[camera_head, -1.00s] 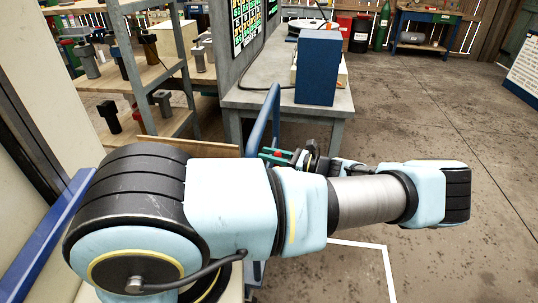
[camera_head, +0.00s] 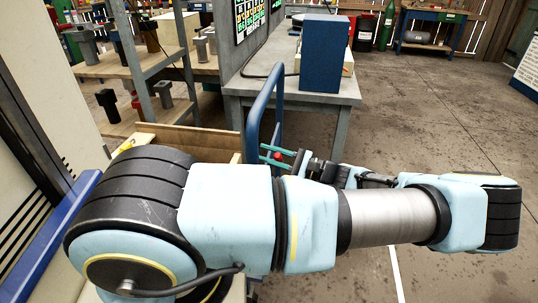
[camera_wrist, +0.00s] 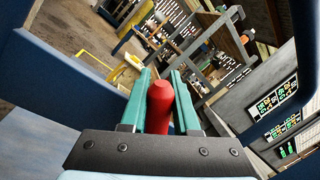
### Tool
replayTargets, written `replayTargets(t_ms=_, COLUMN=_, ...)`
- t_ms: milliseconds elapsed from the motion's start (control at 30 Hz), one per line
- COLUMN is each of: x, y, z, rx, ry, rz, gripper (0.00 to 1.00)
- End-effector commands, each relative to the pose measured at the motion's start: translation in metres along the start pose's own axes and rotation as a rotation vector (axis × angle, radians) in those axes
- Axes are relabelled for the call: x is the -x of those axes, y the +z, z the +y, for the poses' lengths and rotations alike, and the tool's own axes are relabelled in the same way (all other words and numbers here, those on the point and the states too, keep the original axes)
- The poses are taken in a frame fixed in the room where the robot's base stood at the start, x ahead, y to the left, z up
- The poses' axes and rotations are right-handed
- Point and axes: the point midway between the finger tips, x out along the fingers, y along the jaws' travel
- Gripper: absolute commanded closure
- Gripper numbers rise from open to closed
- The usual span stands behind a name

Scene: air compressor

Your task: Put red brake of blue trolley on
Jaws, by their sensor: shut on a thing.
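My gripper (camera_head: 275,156) has green fingers and is shut on a red rounded piece, the red brake (camera_head: 277,155). In the wrist view the red brake (camera_wrist: 159,105) stands between the two green fingers of my gripper (camera_wrist: 160,85). The blue trolley (camera_head: 252,125) shows in the head view as an upright blue tube handle just behind my gripper. Most of the trolley's lower part is hidden by my arm, so I cannot tell the brake's position on it.
A grey bench (camera_head: 240,90) with a blue box (camera_head: 323,60) stands behind the trolley. Metal shelves (camera_head: 150,65) with tools are at the left. A blue bar (camera_head: 50,235) runs along the lower left. The concrete floor (camera_head: 440,110) at the right is clear.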

Motion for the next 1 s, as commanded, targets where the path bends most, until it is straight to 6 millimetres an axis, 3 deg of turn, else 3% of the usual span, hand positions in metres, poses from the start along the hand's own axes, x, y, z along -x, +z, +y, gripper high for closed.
replayTargets(t_ms=733, x=0.0021, y=0.0001, z=0.0083, rx=0.087, ry=0.000, rz=-0.016, gripper=1.00)
replayTargets(t_ms=767, x=0.0021, y=0.0001, z=0.0083, rx=0.087, ry=0.000, rz=-0.016, gripper=0.67)
replayTargets(t_ms=1000, x=0.0019, y=0.0000, z=0.0084, rx=0.087, ry=0.000, rz=-0.016, gripper=0.41)
